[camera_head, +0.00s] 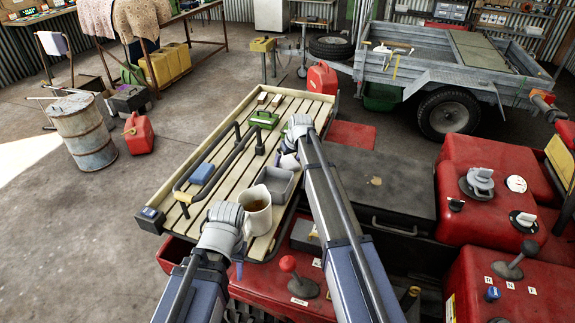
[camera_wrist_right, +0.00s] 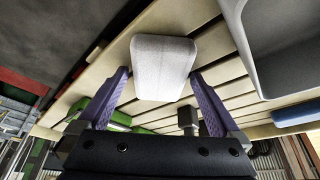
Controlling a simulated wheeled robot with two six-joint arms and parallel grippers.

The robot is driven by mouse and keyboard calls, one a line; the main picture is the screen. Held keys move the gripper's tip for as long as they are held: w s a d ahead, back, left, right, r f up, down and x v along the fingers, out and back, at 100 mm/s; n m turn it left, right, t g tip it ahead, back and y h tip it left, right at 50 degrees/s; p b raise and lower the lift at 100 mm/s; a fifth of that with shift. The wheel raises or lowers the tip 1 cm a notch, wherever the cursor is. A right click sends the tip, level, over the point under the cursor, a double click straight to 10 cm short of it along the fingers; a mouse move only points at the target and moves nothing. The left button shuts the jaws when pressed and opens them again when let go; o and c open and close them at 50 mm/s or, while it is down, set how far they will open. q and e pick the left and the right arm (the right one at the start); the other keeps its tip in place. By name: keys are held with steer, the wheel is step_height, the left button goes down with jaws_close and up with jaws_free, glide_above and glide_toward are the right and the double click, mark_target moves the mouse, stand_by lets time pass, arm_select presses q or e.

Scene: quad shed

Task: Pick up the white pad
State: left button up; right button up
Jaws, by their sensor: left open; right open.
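The white pad (camera_wrist_right: 163,62) lies on the slatted wooden rack, a pale block with rounded corners in the right wrist view. In the head view a small part of it (camera_head: 289,162) shows beside my right gripper (camera_head: 292,148). In the right wrist view my right gripper (camera_wrist_right: 160,76) is open, its purple fingers on either side of the pad's near end, with gaps; I cannot tell whether they reach down to its level. My left gripper (camera_head: 238,262) is open and empty near the mug; its fingers are partly hidden by its wrist.
The rack (camera_head: 222,157) also holds a mug (camera_head: 257,217), a grey tray (camera_head: 285,178), a blue block (camera_head: 202,173) and a green object (camera_head: 264,119). A dark rail (camera_head: 228,165) runs along it. A black case (camera_head: 380,180) lies to the right.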

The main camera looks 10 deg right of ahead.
mark_target(288, 161)
steer(key=shift+f, duration=0.2)
steer(key=c, duration=1.3)
steer(key=shift+r, duration=0.1)
steer(key=shift+r, duration=0.1)
step_height(288, 161, up, 10)
steer(key=p, duration=1)
